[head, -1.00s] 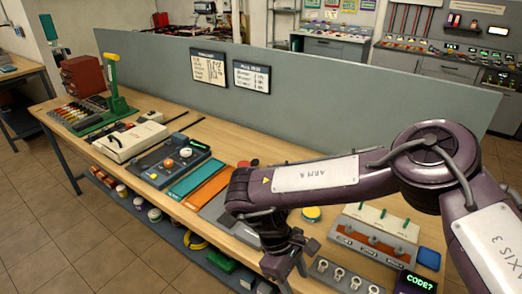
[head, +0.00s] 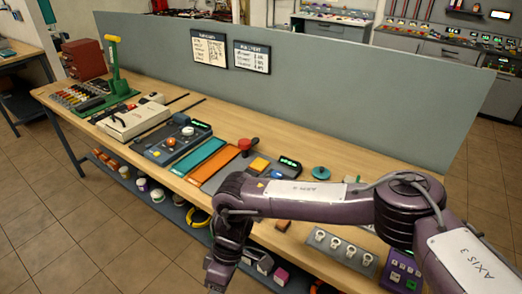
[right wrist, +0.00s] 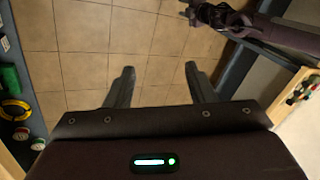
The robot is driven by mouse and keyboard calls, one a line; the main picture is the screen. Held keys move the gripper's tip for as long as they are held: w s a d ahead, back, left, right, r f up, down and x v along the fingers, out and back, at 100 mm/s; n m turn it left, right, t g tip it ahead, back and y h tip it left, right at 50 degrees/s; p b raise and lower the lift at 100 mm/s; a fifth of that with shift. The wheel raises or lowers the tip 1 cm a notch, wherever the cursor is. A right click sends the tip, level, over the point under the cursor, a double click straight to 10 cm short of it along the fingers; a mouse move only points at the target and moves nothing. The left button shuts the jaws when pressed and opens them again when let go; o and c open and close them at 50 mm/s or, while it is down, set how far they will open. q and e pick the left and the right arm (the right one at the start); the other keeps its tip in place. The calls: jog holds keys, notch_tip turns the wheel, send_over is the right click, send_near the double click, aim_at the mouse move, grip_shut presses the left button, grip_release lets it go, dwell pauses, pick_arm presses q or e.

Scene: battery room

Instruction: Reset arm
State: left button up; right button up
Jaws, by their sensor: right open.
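My right arm (head: 300,198) comes in from the right in the head view and reaches across the near part of the workbench. Its right gripper (head: 217,287) points down at the bottom edge of that view, in front of the bench's near edge, and its tips are cut off. The right wrist view shows the right gripper (right wrist: 160,82) with its two fingers apart and only floor tiles between them. A dark purple arm part (right wrist: 240,20), likely of my left arm, shows at the top right there. Its fingers are too unclear to judge.
The workbench (head: 330,262) carries a red knob (head: 243,145), a teal tray (head: 200,156), a row of rings (head: 340,243) and a purple keypad (head: 402,268). A grey partition (head: 300,85) stands behind. A lower shelf (head: 175,212) holds several items. Floor in front is clear.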

jog(key=w+a+f+y, duration=0.2)
jog(key=a+y, duration=0.5)
jog(key=a, duration=0.5)
jog(key=w+f+m+t+y+b, duration=0.1)
jog(key=w+f+m+t+y, duration=0.2)
jog(key=w+f+t, duration=0.1)
jog(key=d+f+m+t+h, duration=0.2)
jog(key=d+f+m+t, duration=0.1)
jog(key=d+f, duration=0.55)
jog(key=d+f+m+t+h, duration=0.25)
jog(key=d+f, duration=0.35)
jog(key=f, duration=0.5)
jog(key=s+d+f+m+h+b, duration=0.1)
jog(key=s+d+f+m+h, duration=0.25)
jog(key=s+d+f, duration=1.1)
pick_arm(q)
jog(key=f, duration=0.2)
jog(key=shift+s+f, duration=0.3)
jog(key=shift+f, duration=0.05)
pick_arm(e)
jog(key=s+d+f+g+h, duration=0.2)
jog(key=s+d+f, duration=0.1)
jog(key=s+d, duration=0.5)
jog(key=s+d+f+g+h, duration=0.2)
jog(key=s+d+f, duration=0.2)
jog(key=s+d, duration=0.3)
jog(key=s, duration=0.5)
jog(key=shift+d+f+m+h, duration=0.3)
jog(key=shift+d, duration=0.05)
